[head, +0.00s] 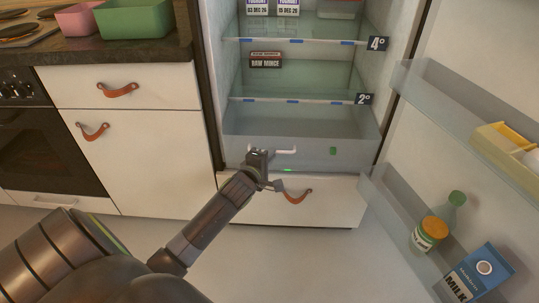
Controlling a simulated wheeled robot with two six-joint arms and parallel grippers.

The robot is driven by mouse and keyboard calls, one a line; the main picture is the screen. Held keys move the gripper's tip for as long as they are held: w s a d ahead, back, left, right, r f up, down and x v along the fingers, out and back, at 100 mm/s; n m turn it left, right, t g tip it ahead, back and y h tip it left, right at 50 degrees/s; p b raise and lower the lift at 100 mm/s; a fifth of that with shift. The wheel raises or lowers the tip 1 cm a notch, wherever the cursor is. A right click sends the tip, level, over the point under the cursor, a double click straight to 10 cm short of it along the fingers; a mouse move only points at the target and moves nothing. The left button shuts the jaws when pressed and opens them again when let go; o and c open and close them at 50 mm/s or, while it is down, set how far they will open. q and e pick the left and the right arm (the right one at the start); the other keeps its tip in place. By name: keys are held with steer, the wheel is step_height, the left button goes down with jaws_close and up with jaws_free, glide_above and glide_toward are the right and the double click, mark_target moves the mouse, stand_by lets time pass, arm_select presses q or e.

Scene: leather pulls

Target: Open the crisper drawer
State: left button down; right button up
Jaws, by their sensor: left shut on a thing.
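The crisper drawer (313,160) is the clear bin at the bottom of the open fridge, with a white bar handle (286,151) on its front. My left gripper (259,157) is at the left part of this handle and is shut on it. The gripper hides part of the bar. The drawer front sits near the fridge's lower front edge; how far it stands out is hard to tell. My right gripper is not in view.
A white drawer front with a leather pull (297,196) is just below. The open fridge door on the right holds a jar (430,234), a bottle (456,200) and a milk carton (478,272). White cabinets (140,160) stand left. Floor in front is clear.

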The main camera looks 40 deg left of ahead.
arm_select(q)
steer(key=c, duration=1.5)
jaws_free()
steer(key=shift+a+f, duration=0.15)
steer(key=shift+f, duration=0.2)
steer(key=shift+w+r, duration=0.1)
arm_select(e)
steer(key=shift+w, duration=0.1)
arm_select(q)
steer(key=shift+r, duration=0.1)
